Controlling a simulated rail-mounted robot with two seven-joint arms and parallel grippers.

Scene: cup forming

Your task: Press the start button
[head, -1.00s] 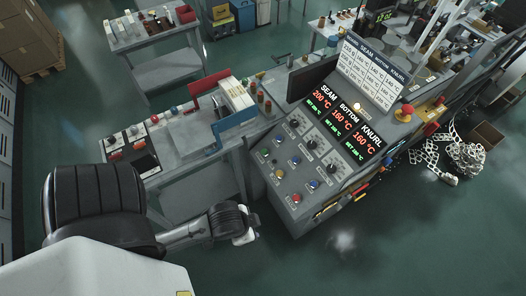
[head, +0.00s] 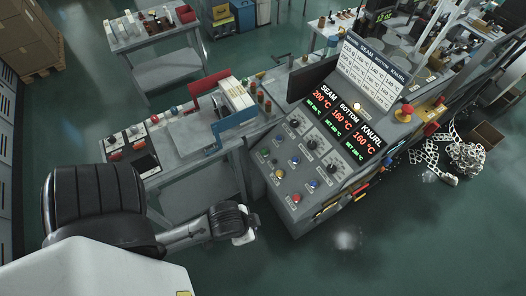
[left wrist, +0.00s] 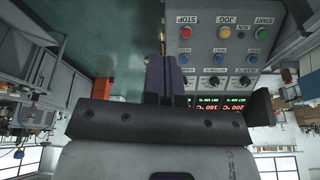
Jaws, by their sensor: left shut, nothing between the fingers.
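The start button is green and sits under a START label in the left wrist view (left wrist: 261,33), at the panel's upper right. In the head view, a green button (head: 265,151) sits at the left of the machine's control panel. A red stop button (left wrist: 193,31) is at the other end of the same panel. My left gripper (head: 245,238) is in front of the panel's lower left edge, apart from the buttons. Its closed dark fingers (left wrist: 165,75) show in the wrist view, beside the panel and empty. My right gripper is not in view.
The sloping panel also holds blue and yellow buttons, black knobs (head: 312,143) and lit temperature displays (head: 340,118). A red mushroom button (head: 406,109) stands on the machine's far side. A grey workbench (head: 190,135) adjoins the machine at left. Open green floor lies right of my gripper.

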